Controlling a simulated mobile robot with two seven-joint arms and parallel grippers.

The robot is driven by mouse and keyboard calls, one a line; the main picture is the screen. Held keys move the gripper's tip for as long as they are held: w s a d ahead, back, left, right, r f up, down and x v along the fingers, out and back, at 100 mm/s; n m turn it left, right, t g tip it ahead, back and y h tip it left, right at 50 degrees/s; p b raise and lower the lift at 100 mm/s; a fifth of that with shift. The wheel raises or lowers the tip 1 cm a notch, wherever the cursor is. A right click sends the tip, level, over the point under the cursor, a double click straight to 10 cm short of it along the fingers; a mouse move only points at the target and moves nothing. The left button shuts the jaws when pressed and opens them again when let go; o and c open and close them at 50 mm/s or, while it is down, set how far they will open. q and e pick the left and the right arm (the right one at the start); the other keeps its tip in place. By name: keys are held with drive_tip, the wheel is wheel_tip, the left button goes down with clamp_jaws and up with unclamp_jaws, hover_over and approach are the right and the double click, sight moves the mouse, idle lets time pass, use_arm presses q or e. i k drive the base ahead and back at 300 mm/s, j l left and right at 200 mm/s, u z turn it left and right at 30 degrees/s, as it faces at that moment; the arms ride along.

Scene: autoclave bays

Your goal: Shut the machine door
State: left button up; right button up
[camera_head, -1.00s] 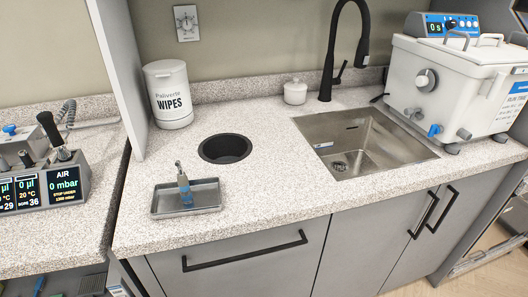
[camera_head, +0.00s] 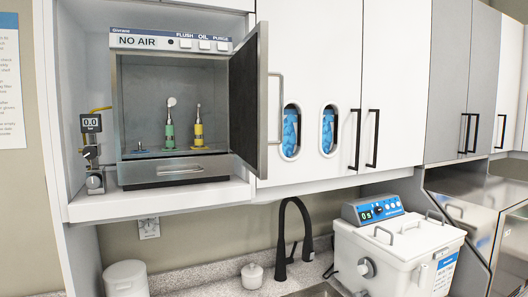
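The machine (camera_head: 170,42) stands on a shelf in an open wall-cabinet niche at the upper left. Its display reads "NO AIR", beside buttons marked FLUSH, OIL and PURGE. Its door (camera_head: 249,98) is hinged on the right side and stands wide open, swung out toward me, with a long vertical handle (camera_head: 276,108) on its edge. Inside the chamber a green-based instrument (camera_head: 169,130) and a yellow-based instrument (camera_head: 198,130) stand upright. A small blue-and-metal fitting (camera_head: 139,147) sits at the left of the chamber floor. Neither of my grippers is in view.
A pressure gauge (camera_head: 91,124) reading 0.0 stands left of the machine. White cabinets (camera_head: 325,50) with glove openings are close to the open door's right. Below are a black faucet (camera_head: 291,240), a white canister (camera_head: 126,279) and a white bath unit (camera_head: 398,250).

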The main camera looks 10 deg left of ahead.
sight(249, 74)
drive_tip(key=i+l+u, duration=0.2)
drive_tip(key=l+u, duration=0.15)
drive_tip(key=i+l+u, duration=0.15)
drive_tip(key=l+u, duration=0.5)
drive_tip(key=l, duration=0.2)
drive_tip(key=i, duration=0.05)
